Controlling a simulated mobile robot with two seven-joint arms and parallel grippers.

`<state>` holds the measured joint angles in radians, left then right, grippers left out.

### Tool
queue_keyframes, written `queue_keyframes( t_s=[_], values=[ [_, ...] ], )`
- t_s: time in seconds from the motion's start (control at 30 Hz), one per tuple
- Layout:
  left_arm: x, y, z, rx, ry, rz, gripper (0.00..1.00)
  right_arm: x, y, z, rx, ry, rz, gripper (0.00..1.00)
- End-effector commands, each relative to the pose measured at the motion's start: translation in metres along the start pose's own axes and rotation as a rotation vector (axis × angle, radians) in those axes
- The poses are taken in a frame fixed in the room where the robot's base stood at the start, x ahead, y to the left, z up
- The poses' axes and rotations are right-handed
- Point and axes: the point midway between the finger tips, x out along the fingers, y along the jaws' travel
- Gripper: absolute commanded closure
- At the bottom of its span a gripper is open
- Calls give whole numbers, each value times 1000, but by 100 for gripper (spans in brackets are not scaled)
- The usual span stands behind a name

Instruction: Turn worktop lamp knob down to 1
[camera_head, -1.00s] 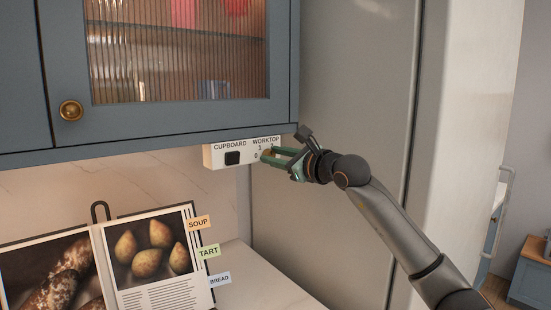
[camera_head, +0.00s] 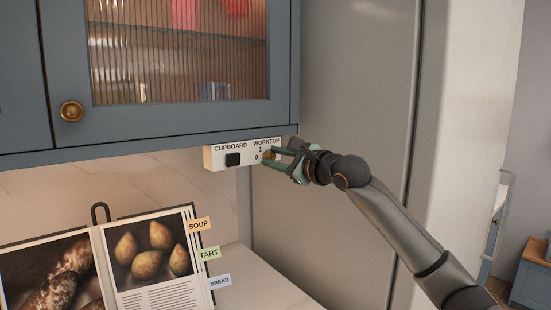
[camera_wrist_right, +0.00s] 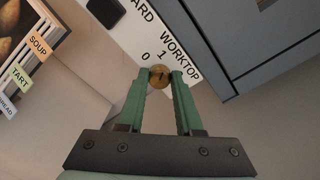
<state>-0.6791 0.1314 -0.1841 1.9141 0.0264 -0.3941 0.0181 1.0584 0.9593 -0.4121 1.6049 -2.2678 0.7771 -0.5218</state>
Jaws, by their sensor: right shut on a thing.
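The white switch panel (camera_head: 214,158) is fixed under the blue wall cupboard. Its right half is labelled WORKTOP, with marks 1 and 0. The small round brass worktop lamp knob (camera_wrist_right: 160,77) sits beside these marks; in the head view the knob (camera_head: 268,155) is partly hidden by my fingers. It bears a small dark mark, too small to read surely against 1 or 0. My right gripper (camera_head: 273,157) has its green fingers shut on the knob, one on each side, as the right wrist view (camera_wrist_right: 161,79) shows. My left gripper is in neither view.
A black cupboard switch (camera_head: 232,159) is on the panel's left half. The blue cupboard (camera_head: 180,120) with a ribbed glass door is just above. An open cookbook (camera_head: 150,285) with coloured tabs stands below left. A tall grey panel (camera_head: 330,80) rises behind my right arm.

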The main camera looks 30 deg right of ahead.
Motion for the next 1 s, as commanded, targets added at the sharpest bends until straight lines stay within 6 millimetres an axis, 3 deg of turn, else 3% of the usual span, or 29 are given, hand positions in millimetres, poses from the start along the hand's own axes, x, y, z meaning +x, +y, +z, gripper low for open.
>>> queue_keyframes(
  t_s=[0.07, 0.1, 0.33, 0.73, 1.0],
  values=[
    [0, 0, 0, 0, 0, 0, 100, 0, 1, 0, 1, 1, 2, 100],
    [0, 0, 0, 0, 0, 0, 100, 0, 1, 0, 1, 1, 2, 63],
    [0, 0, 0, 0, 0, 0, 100, 0, 0, 0, 1, 0, 1, 38],
    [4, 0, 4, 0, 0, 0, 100, -9, 1, -2, -1, 1, -1, 36],
    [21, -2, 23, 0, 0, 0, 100, -63, 3, -5, -4, 3, -2, 36]
  ],
)
